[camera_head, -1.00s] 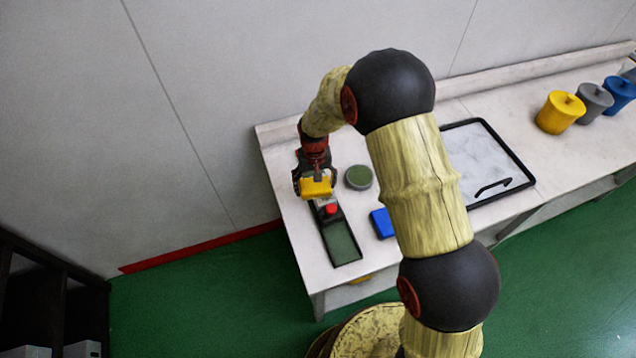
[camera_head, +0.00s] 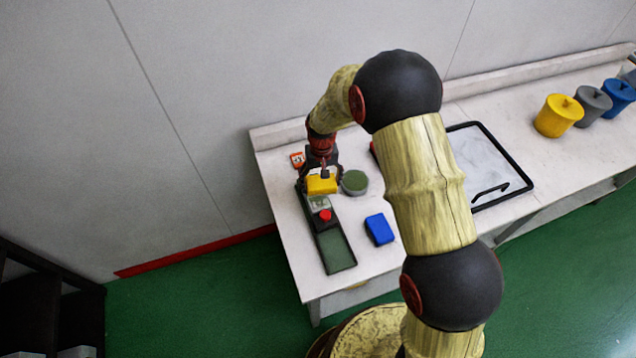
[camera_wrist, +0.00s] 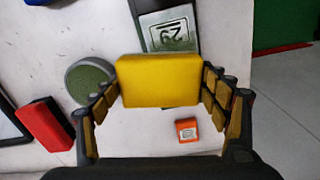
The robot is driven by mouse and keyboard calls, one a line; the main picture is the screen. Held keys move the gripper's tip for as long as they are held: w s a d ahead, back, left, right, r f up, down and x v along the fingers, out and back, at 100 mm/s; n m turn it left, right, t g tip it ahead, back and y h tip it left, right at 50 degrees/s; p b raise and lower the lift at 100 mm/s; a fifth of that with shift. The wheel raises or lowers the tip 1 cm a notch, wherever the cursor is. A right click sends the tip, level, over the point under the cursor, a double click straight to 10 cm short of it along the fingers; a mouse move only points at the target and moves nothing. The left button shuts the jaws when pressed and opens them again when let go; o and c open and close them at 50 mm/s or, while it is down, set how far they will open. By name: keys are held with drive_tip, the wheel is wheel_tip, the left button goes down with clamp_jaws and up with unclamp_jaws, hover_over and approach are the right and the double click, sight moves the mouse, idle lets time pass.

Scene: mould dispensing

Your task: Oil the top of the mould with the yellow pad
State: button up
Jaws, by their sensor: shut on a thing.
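My gripper (camera_head: 321,175) is shut on the yellow pad (camera_head: 321,186), which also shows between the fingers in the wrist view (camera_wrist: 158,80). The mould looks to be the long dark tray (camera_head: 336,250) with a green bed, a red knob (camera_head: 325,215) and a silver plate (camera_head: 319,203). I cannot tell whether pad and mould touch.
A round green-topped dish (camera_head: 354,182) stands close right of the gripper. A blue block (camera_head: 380,229) lies nearer the front. A small orange block (camera_head: 297,160) and a red block (camera_wrist: 45,124) are near the back. A black-framed board (camera_head: 485,165) and several lidded pots (camera_head: 558,117) stand right.

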sight(324, 181)
drive_tip(key=shift+w+d, duration=0.2)
drive_tip(key=shift+d, duration=0.2)
drive_tip(key=shift+w+d+r, duration=0.1)
drive_tip(key=shift+d+r, duration=0.15)
wheel_tip(324, 181, up, 2)
drive_tip(key=shift+p, duration=0.5)
drive_tip(key=shift+a+r+p, duration=0.2)
drive_tip(key=shift+r+p, duration=0.2)
drive_tip(key=shift+r, duration=0.2)
drive_tip(key=shift+d+r+p, duration=0.15)
drive_tip(key=shift+r+p, duration=0.25)
drive_tip(key=shift+r, duration=0.35)
drive_tip(key=shift+r+p, duration=0.75)
drive_tip(key=shift+r, duration=0.7)
